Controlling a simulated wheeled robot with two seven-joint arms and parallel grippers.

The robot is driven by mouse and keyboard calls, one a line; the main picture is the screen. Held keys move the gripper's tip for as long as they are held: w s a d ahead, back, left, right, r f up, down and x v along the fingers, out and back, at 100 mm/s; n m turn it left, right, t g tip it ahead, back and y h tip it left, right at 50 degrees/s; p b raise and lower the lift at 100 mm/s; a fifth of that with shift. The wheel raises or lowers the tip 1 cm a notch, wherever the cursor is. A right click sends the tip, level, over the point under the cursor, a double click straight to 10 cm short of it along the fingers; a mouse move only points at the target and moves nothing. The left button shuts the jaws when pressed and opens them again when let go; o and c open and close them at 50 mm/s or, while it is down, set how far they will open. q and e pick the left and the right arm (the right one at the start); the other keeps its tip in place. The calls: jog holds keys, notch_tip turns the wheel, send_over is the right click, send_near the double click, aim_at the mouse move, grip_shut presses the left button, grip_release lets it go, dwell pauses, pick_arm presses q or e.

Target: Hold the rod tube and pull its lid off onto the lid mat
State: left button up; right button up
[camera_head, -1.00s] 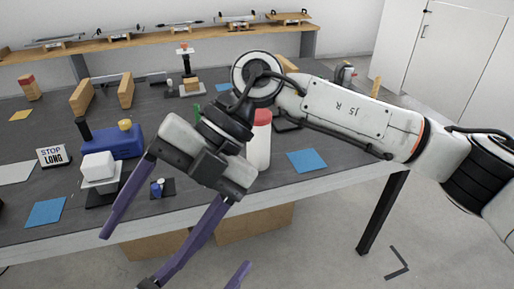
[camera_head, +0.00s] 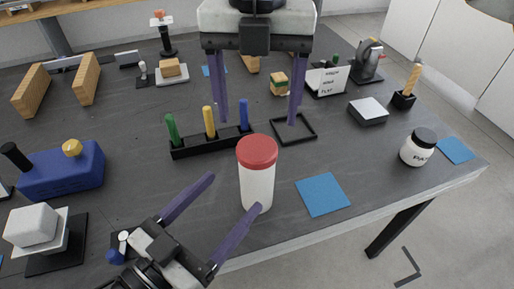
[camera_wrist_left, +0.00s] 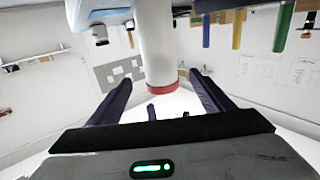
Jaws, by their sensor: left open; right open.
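The rod tube (camera_head: 256,188) is a white cylinder with a red lid (camera_head: 257,151), upright near the table's front edge. In the left wrist view the tube (camera_wrist_left: 153,45) appears upside down, its lid (camera_wrist_left: 168,88) lowest, between my finger lines. My left gripper (camera_head: 234,192) is open at the tube's left; one finger overlaps the tube's base, and contact cannot be told. My right gripper (camera_head: 257,121) is open and empty, pointing down behind and above the tube. A blue mat (camera_head: 322,194) lies bare right of the tube.
A black rack (camera_head: 207,144) with green, yellow and blue rods stands behind the tube. A black square frame (camera_head: 310,138) lies right of it. A black-capped jar (camera_head: 418,148) and another blue mat (camera_head: 455,150) are at the right. A blue block (camera_head: 60,172) stands left.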

aim_at(259, 162)
pick_arm(q)
jog(key=shift+w+d, duration=0.1)
jog(key=shift+w, duration=0.35)
pick_arm(e)
jog(key=shift+w+r, duration=0.1)
jog(key=shift+w, duration=0.25)
pick_arm(q)
jog(key=shift+w+d+r, duration=0.2)
jog(key=shift+w+d, duration=0.15)
jog(key=shift+d, duration=0.05)
pick_arm(e)
jog(key=shift+s+r, duration=0.15)
jog(key=shift+s, duration=0.15)
pick_arm(q)
jog(key=x, duration=0.8)
jog(key=shift+w+d+f, duration=0.1)
jog(key=shift+w+d, duration=0.05)
jog(key=shift+d, duration=0.05)
